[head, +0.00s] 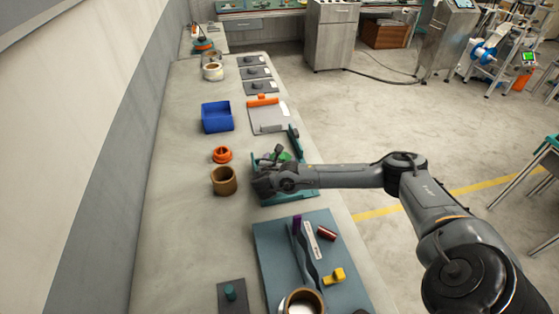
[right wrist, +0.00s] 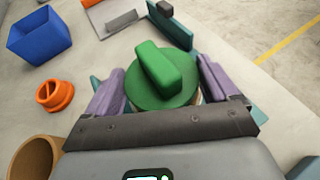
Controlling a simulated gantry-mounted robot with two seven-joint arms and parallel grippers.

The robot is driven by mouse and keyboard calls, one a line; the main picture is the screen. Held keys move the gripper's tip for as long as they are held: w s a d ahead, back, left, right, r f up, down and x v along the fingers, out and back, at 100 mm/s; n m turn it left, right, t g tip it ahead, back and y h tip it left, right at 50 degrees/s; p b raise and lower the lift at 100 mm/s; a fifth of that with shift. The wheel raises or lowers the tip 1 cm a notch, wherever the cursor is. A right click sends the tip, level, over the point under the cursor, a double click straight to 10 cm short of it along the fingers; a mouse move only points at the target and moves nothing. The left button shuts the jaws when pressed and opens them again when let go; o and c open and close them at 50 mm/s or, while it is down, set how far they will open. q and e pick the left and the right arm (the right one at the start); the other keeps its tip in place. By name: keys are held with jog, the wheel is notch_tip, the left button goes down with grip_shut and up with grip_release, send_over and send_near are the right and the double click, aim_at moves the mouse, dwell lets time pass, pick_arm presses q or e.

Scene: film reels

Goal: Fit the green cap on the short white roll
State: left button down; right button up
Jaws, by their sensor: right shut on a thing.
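The green cap (right wrist: 150,90), a round disc with a raised bar handle, shows from above in the right wrist view. A bit of its green (head: 285,156) shows in the head view beside my gripper. My right gripper (right wrist: 160,82) has its purple fingers on both sides of the cap and is shut on it; it also shows in the head view (head: 268,180). A pale edge shows just under the cap's lower right side; it may be the short white roll, mostly hidden. Whether cap and roll touch is unclear. My left gripper is not in view.
A teal tray (head: 303,192) lies under my gripper. Left of it stand an orange ring (head: 222,154) and a brown roll (head: 224,188). A blue bin (head: 216,130) and a clipboard-like grey plate (head: 270,128) lie farther back. A blue-grey mat (head: 275,262) with small items lies in front.

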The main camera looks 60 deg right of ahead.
jog(key=shift+f+b, duration=0.55)
jog(key=shift+f, duration=0.15)
jog(key=shift+r+p, duration=0.35)
jog(key=shift+r, duration=0.25)
jog(key=shift+r+p, duration=0.2)
jog(key=shift+p, duration=0.25)
dwell(0.4)
jog(key=shift+f, duration=0.1)
dwell(0.4)
jog(key=shift+f+b, duration=0.7)
